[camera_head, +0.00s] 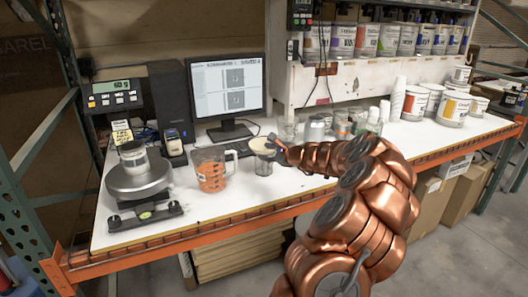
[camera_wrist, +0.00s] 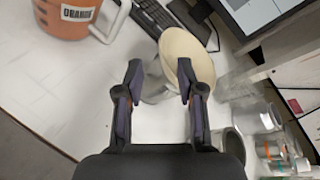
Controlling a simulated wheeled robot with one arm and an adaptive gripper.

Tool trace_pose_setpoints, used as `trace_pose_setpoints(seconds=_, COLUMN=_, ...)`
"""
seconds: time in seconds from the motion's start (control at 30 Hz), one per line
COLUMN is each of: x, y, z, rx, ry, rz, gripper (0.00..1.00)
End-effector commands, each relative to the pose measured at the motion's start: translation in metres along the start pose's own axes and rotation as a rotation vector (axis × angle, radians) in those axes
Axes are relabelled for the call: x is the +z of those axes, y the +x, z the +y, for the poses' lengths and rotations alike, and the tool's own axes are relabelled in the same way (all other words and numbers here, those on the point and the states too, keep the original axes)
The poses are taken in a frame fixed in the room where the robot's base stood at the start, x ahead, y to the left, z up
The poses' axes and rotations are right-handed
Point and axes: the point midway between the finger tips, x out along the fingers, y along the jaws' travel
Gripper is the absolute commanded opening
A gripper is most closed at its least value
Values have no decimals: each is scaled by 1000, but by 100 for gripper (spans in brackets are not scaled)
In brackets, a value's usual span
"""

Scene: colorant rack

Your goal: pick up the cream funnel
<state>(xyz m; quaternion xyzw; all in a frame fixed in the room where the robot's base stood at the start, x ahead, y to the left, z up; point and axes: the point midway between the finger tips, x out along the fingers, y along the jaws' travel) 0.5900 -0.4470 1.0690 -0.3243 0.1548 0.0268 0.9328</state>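In the wrist view the funnel (camera_wrist: 187,50) is a pale oval just beyond the fingertips, partly hidden by the right finger. My gripper (camera_wrist: 160,70) is open, with a clear gap between its fingers. A blurred grey shape shows between and beyond them; I cannot tell whether it is the spout or the vessel. In the head view my gripper (camera_head: 275,143) is at the funnel's right side.
The measuring jug (camera_head: 211,170) stands close left of the funnel. A keyboard (camera_head: 240,147) and a monitor (camera_head: 228,88) are behind. Bottles and glass jars (camera_wrist: 262,128) crowd the right side. A scale (camera_head: 139,178) is at far left. Bare bench lies in front.

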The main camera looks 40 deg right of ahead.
Motion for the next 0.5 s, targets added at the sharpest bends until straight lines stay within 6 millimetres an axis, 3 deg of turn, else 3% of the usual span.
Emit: trace_pose_setpoints(seconds=0.5, x=-1, y=33, z=-2, rx=1, ry=2, rz=3, gripper=38)
